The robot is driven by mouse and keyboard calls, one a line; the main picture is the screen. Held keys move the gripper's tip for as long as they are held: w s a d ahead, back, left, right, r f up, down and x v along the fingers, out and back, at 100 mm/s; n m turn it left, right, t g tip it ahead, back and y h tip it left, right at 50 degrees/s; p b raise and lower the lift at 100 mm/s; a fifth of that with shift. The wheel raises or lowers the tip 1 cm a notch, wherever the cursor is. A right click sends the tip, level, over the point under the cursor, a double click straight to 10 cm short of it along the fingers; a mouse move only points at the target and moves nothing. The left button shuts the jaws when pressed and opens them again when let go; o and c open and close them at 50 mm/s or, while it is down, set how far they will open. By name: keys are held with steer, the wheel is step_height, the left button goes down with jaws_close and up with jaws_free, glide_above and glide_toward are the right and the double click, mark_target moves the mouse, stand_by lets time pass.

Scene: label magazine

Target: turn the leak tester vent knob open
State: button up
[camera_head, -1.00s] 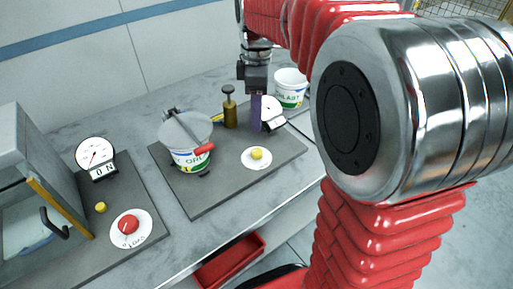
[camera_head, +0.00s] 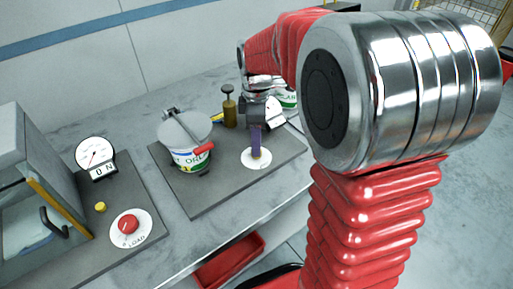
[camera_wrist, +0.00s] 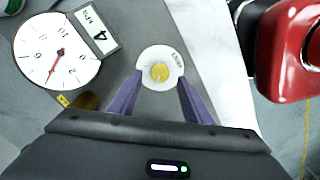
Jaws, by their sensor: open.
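In the head view the white dial (camera_head: 249,161) lies at the right of the middle grey board, with the knob mostly hidden behind my fingers. My gripper (camera_wrist: 160,79) has purple fingers, open, one on each side of the knob in the wrist view. The fingertips (camera_head: 256,155) are down close at the knob; I cannot tell whether they touch it.
A lidded tub (camera_head: 187,158) with a red-handled clamp and a brass hand pump (camera_head: 229,107) stand on the same board. At the left are a 0 N gauge (camera_head: 95,152), a red knob (camera_head: 128,224) and a glazed cabinet (camera_head: 35,190). A red bin (camera_head: 230,258) lies below the bench edge.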

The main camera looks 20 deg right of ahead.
steer(key=shift+f, duration=1.95)
steer(key=shift+c, duration=0.3)
steer(key=c, duration=1)
